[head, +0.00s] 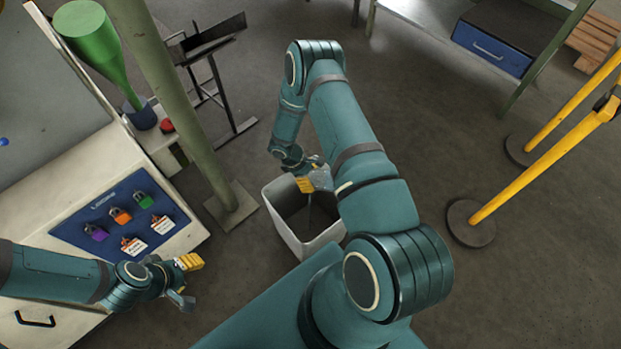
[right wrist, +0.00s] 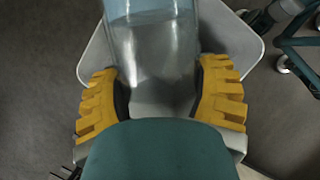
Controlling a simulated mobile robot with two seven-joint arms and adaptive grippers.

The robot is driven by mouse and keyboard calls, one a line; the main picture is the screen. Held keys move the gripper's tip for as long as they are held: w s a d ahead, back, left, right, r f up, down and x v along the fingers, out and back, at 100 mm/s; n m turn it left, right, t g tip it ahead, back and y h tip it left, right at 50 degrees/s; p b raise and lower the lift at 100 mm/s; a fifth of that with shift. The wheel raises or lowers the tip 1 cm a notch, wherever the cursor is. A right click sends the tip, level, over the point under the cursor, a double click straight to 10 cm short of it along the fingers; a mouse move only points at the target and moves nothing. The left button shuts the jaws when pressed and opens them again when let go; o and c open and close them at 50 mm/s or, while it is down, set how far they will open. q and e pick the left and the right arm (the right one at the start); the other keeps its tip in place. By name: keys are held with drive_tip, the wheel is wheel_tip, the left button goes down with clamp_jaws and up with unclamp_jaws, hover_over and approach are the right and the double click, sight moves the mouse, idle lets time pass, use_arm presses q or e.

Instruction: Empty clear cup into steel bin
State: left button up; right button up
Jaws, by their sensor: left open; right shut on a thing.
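The clear cup (right wrist: 152,55) is between the yellow fingers of my right gripper (right wrist: 160,100) in the right wrist view. The fingers are shut on its sides. The cup is see-through with a bluish band at the top of the picture; I cannot tell what it contains or how far it tilts. The grey steel bin (head: 286,232) stands on the floor in the head view. My right gripper (head: 313,182) is over its opening, near the far rim; the bin also shows behind the cup in the right wrist view (right wrist: 95,62). My left gripper (head: 189,281) is open and empty at the lower left.
A post (head: 180,105) stands left of the bin. A cabinet with a blue padlock board (head: 125,220) is beside my left arm. Yellow barrier posts (head: 545,160) and a bench with a blue drawer (head: 492,50) are at the right. Floor between them and my right arm is clear.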

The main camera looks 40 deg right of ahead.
drive_tip(key=shift+w+a+g+h+b, duration=0.2)
drive_tip(key=shift+g+h+b, duration=0.25)
drive_tip(key=shift+b, duration=0.5)
idle(0.5)
drive_tip(key=shift+w+a+g+h, duration=0.2)
drive_tip(key=shift+g+h, duration=0.45)
drive_tip(key=shift+f, duration=0.1)
drive_tip(key=shift+w+a+f+g+h, duration=0.1)
drive_tip(key=shift+w+a+g+h, duration=0.1)
drive_tip(key=shift+g+h, duration=0.4)
idle(0.9)
